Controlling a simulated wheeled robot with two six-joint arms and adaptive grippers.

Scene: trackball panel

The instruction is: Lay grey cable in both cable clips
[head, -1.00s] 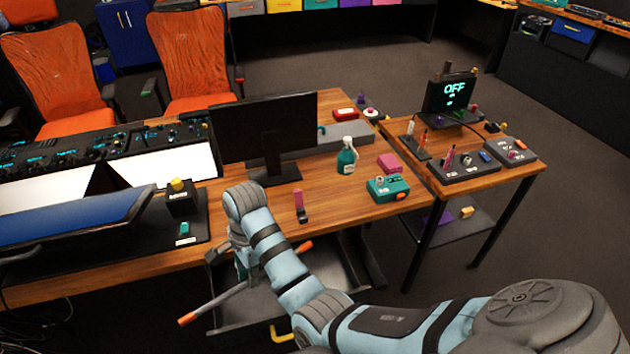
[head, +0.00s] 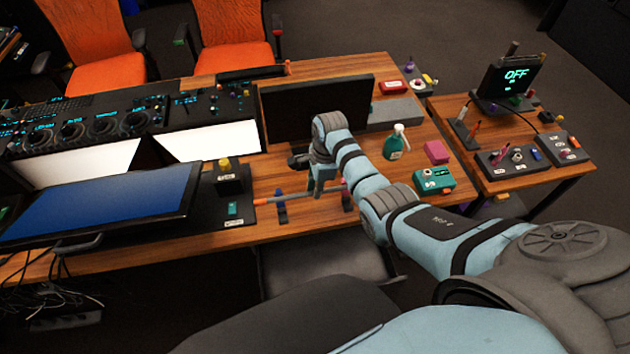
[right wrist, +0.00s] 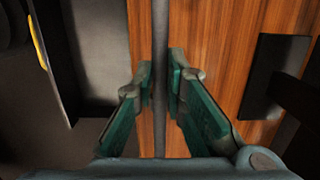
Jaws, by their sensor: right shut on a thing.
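The grey cable (head: 296,196) is a straight rod with an orange end at left. My right gripper (head: 318,187) is shut on it near the middle, above the desk's front part. In the right wrist view the cable (right wrist: 160,70) runs upright between the green finger pads (right wrist: 160,105). A pink clip (head: 346,199) stands by the cable's right part, partly hidden by my arm. I cannot tell whether the cable touches either clip. My left gripper is not in view.
The monitor (head: 318,108) stands behind my gripper. A black stand with a yellow knob (head: 226,165) is to the left. A green spray bottle (head: 396,144), a teal box (head: 433,180) and a pink block (head: 437,152) are to the right. The desk's front edge is close below the clips.

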